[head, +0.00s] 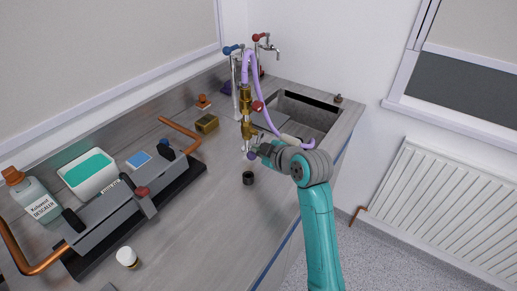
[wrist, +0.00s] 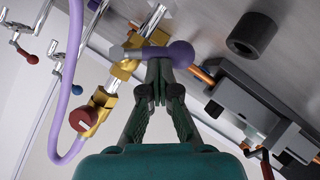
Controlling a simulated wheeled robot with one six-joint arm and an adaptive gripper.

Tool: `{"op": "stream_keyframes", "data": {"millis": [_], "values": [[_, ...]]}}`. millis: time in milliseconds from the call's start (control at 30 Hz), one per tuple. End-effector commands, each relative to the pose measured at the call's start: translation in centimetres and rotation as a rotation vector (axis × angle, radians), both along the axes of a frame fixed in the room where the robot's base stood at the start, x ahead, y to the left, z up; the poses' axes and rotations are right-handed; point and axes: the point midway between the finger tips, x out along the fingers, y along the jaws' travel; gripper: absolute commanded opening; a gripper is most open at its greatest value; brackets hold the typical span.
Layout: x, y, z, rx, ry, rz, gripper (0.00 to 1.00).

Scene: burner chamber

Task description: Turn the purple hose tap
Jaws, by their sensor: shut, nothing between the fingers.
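The purple hose tap is a short lever with a purple ball knob (wrist: 181,53) on a brass fitting (wrist: 105,98); its ball also shows in the head view (head: 252,155), low on the upright brass pipework. My gripper (wrist: 158,68) is shut and empty, its fingertips right at the lever beside the ball. Touching or just apart, I cannot tell. In the head view my gripper (head: 259,149) is just right of the ball, mostly hidden by my wrist. The purple hose (wrist: 70,85) loops beside the fitting, with a red knob (wrist: 83,120) on the brass.
A sink (head: 305,108) lies behind my arm, with blue (head: 232,49) and red (head: 259,37) taps above. A black cylinder (head: 248,178) stands on the bench near the pipework. A grey manifold (head: 130,200) and copper pipes fill the left. The front bench strip is mostly clear.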

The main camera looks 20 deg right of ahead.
Motion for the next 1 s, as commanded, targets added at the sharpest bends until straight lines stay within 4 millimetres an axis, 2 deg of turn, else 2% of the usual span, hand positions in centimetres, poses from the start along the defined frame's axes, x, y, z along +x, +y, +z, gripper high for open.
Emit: {"op": "stream_keyframes", "data": {"millis": [367, 1000], "values": [[0.0, 0.1, -1.0, -0.106, -0.073, 0.001, 0.00], [0.8, -1.1, -4.1, -0.565, -0.404, 0.001, 0.00]]}}
